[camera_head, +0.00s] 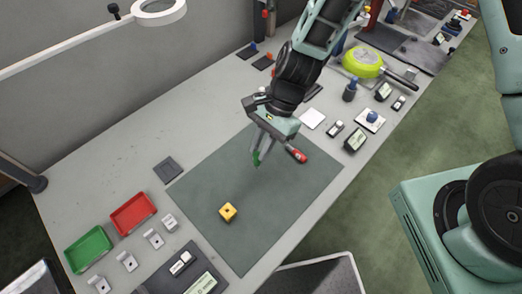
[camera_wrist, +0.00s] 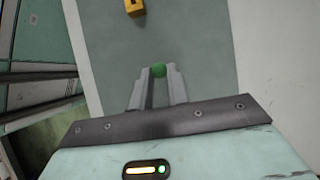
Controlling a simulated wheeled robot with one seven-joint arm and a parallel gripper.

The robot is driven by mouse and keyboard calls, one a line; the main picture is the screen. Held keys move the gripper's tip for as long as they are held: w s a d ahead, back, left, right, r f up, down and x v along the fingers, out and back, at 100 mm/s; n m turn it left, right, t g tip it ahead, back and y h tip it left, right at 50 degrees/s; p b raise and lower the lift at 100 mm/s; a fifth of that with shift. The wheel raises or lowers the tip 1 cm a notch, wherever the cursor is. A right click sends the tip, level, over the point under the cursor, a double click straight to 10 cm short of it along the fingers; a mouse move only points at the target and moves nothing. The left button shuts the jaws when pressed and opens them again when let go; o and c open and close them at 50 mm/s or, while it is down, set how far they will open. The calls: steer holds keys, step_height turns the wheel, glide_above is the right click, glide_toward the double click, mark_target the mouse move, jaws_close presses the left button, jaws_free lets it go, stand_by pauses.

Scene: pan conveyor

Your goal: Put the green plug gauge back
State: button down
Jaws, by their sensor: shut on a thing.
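My gripper (camera_head: 261,148) is shut on the green plug gauge (camera_head: 256,158) and holds it above the grey-green mat (camera_head: 300,180). In the wrist view the top of the green gauge (camera_wrist: 158,70) shows between the two fingertips of my gripper (camera_wrist: 158,77). The rest of the gauge is hidden by the fingers. A yellow block with a dark hole in its top (camera_head: 228,212) sits on the mat, left of and nearer than my gripper. Part of the yellow block (camera_wrist: 134,8) shows at the top of the wrist view.
A green tray (camera_head: 88,249) and a red tray (camera_head: 133,213) stand at the left, with several small grey holders beside them. A dark square pad (camera_head: 167,169) lies left of the mat. A lime-green pan (camera_head: 363,62) and small items lie at the back right. Most of the mat is clear.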

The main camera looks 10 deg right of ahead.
steer(key=shift+f, duration=1.5)
steer(key=shift+f, duration=0.2)
steer(key=c, duration=1.3)
jaws_free()
steer(key=shift+c, duration=0.2)
steer(key=shift+r, duration=0.1)
